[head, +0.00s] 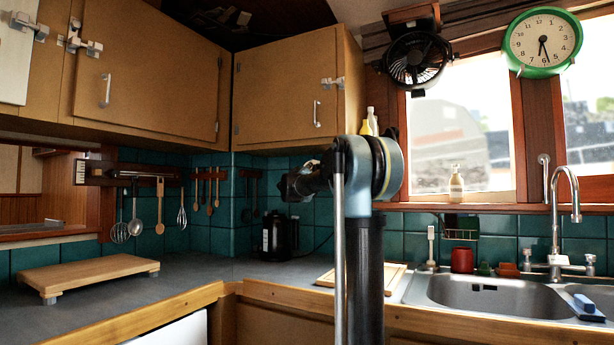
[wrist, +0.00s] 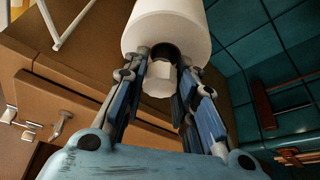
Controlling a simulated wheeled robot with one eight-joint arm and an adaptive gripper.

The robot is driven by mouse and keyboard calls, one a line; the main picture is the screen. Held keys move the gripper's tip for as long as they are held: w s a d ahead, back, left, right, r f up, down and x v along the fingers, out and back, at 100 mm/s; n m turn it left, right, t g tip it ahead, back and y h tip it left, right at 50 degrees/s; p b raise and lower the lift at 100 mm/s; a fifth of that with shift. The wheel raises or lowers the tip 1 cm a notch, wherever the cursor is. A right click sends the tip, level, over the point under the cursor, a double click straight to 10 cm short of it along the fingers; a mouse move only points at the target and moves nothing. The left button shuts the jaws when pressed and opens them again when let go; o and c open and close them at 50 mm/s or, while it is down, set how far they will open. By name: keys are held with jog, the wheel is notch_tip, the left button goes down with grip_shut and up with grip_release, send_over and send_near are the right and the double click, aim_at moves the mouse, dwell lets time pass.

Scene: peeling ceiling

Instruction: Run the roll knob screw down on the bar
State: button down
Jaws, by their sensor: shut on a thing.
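A large white roll (wrist: 170,22) fills the top middle of the wrist view, with a dark round opening at its near end. A small white knob (wrist: 158,83) sits at that opening, between the fingers of my gripper (wrist: 164,66). My gripper is shut on the knob, one blue-padded finger on each side. The bar is not visible; I cannot tell how far the knob is along it. In the head view my arm (head: 365,170) stands in front, and the roll and knob do not show.
Wooden wall cupboards (head: 150,80) with metal latches hang above the counter. A utensil rail (head: 125,173) runs along the teal tiles. A wooden board on feet (head: 90,272), a dark kettle (head: 277,236) and a steel sink (head: 490,296) are on the counter.

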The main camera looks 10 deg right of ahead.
jog(key=m+h, duration=0.1)
jog(key=m, duration=0.2)
jog(key=m+g+h, duration=0.1)
jog(key=m+h, duration=0.1)
jog(key=m, duration=0.1)
jog(key=shift+m, duration=0.4)
jog(key=c, duration=0.6)
grip_release()
jog(key=shift+w, duration=0.1)
jog(key=n+y, duration=0.1)
jog(key=n, duration=0.2)
jog(key=n+t+y, duration=0.1)
jog(key=n+y, duration=0.1)
jog(key=n, duration=0.1)
jog(key=shift+n+y, duration=0.6)
jog(key=shift+n, duration=1.1)
